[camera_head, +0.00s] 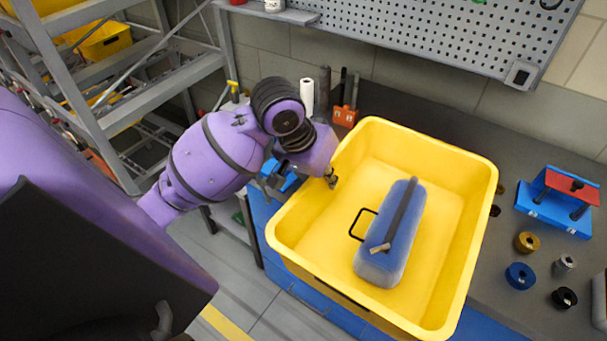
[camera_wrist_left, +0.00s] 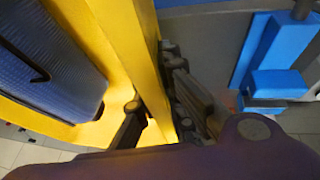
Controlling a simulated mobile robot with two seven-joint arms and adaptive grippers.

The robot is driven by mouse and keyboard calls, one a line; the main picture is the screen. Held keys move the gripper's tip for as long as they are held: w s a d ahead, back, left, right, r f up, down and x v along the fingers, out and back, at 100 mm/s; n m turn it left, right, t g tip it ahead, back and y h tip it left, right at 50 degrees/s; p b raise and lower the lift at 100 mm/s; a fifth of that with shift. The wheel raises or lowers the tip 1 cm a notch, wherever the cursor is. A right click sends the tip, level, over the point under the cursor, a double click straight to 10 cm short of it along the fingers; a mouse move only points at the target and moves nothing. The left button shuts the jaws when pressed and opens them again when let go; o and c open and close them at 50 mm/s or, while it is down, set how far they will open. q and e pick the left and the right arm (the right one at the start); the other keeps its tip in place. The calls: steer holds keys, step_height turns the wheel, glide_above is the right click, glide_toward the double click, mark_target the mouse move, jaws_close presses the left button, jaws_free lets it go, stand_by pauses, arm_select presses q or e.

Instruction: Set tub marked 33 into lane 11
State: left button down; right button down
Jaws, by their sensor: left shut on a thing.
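A large yellow tub (camera_head: 478,220) fills the middle of the head view, above the blue-fronted workbench. A blue padded bundle (camera_head: 395,235) with a dark strap and a black wire handle lies inside it. My left gripper (camera_head: 331,179) is at the tub's left rim. In the left wrist view the gripper (camera_wrist_left: 160,115) is shut on the yellow wall (camera_wrist_left: 135,50), one finger inside and one outside. The blue bundle (camera_wrist_left: 50,65) also shows there. No number can be read on the tub. My right gripper is not in view.
The dark bench top (camera_head: 505,300) to the right holds several small rollers and a blue fixture (camera_head: 557,203) with a red part. A perforated tool panel (camera_head: 440,30) hangs behind. A grey shelving rack (camera_head: 150,95) stands at left, with yellow bins (camera_head: 104,40).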

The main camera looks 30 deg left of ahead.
mark_target(339, 198)
arm_select(q)
steer(key=w+f, duration=0.1)
steer(key=d+f, duration=0.1)
steer(key=w+d+f, duration=0.1)
steer(key=f, duration=0.1)
steer(key=shift+w+d, duration=0.1)
steer(key=shift+w, duration=0.25)
steer(key=shift+w+d+f, duration=0.1)
steer(key=shift+w+f, duration=0.05)
steer(key=shift+f, duration=1.75)
steer(key=c, duration=1.8)
jaws_free()
steer(key=shift+f, duration=0.15)
steer(key=shift+c, duration=0.2)
